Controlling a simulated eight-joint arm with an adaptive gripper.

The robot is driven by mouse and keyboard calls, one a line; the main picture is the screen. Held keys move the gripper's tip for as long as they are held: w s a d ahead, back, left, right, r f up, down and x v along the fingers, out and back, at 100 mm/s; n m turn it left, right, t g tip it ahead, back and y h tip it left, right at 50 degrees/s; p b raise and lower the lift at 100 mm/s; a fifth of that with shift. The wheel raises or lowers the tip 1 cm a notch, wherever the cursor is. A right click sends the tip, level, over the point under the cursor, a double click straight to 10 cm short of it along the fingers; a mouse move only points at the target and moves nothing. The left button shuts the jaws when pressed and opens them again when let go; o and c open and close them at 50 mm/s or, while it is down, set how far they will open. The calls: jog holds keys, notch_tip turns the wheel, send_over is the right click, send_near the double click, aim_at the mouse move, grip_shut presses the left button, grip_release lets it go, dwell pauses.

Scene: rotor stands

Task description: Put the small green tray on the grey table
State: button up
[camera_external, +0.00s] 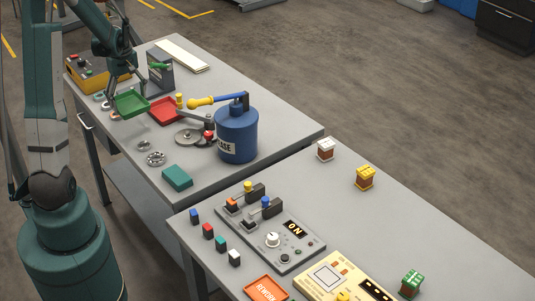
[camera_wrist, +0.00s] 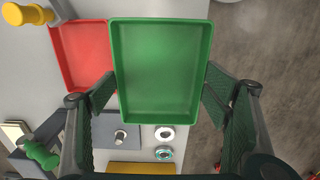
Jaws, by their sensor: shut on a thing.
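The small green tray (camera_external: 131,103) is held by my gripper (camera_external: 130,90) over the left end of the far grey table (camera_external: 275,133). In the wrist view the green tray (camera_wrist: 160,65) is empty and seen from above. The fingers of my gripper (camera_wrist: 158,95) are on its left and right sides and shut on it. The tray looks raised above the tabletop; its exact height is hard to tell. It overlaps the edge of a red tray (camera_wrist: 82,50) in the wrist view.
The red tray (camera_external: 165,111) lies beside the green one. A blue grease can (camera_external: 237,138), a teal box (camera_external: 177,178), metal rings (camera_external: 154,158) and a yellow control box (camera_external: 90,77) stand on the same table. A second grey table (camera_external: 430,230) in front holds control panels and small blocks.

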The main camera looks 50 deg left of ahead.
aim_at(143, 111)
jog(key=shift+r, duration=0.15)
notch_tip(143, 111, up, 18)
jog(key=w+d+m+b, duration=0.1)
jog(key=w+d+m, duration=0.6)
jog(key=w+d, duration=2.05)
jog(key=w+d+m, duration=0.2)
jog(key=w+d, duration=0.3)
jog(key=d, duration=0.9)
jog(key=w+d+m, duration=0.3)
jog(key=w+d, duration=0.2)
jog(key=d, duration=0.9)
jog(key=s+d+m+b, duration=0.1)
jog(key=s+d+m, duration=0.15)
jog(key=d, duration=1.85)
jog(key=s+d+m+b, duration=0.15)
jog(key=d+m, duration=0.25)
jog(key=d, duration=1.6)
notch_tip(143, 111, down, 20)
jog(key=shift+s+p, duration=0.25)
jog(key=shift+p, duration=0.15)
